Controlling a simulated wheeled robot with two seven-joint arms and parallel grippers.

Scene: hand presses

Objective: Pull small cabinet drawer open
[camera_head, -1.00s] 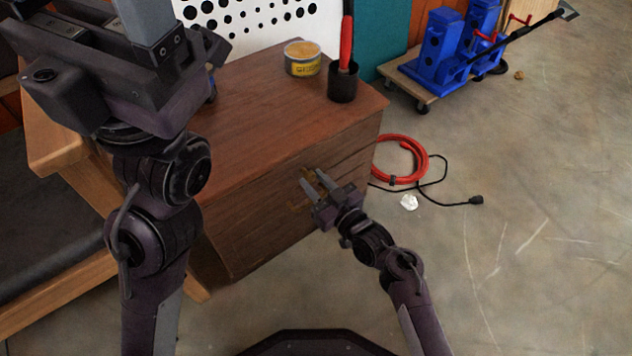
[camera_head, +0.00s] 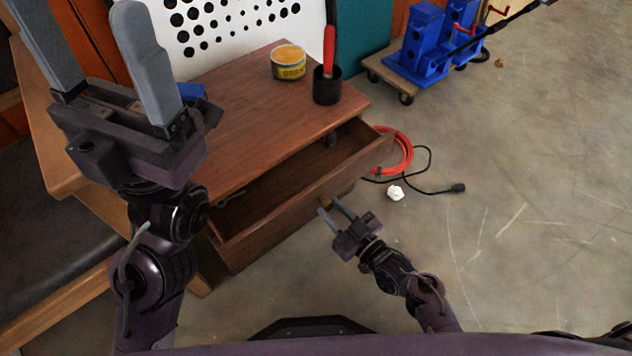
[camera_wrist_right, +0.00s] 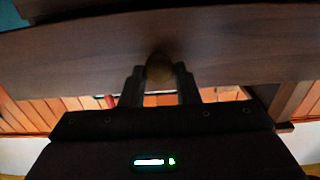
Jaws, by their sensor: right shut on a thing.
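My right gripper (camera_head: 332,211) is at the drawer's front, shut on the drawer's round knob (camera_head: 325,202). In the right wrist view the brass-coloured knob (camera_wrist_right: 160,67) sits between the two dark fingers (camera_wrist_right: 160,85), against the brown drawer front (camera_wrist_right: 80,55). My left gripper (camera_head: 105,70) is raised at the upper left, its fingers wide apart with nothing between them, away from the drawer.
On the cabinet top stand a yellow-labelled tin (camera_head: 289,64) and a black cup (camera_head: 327,88) with a red-handled tool. The floor right is mostly free.

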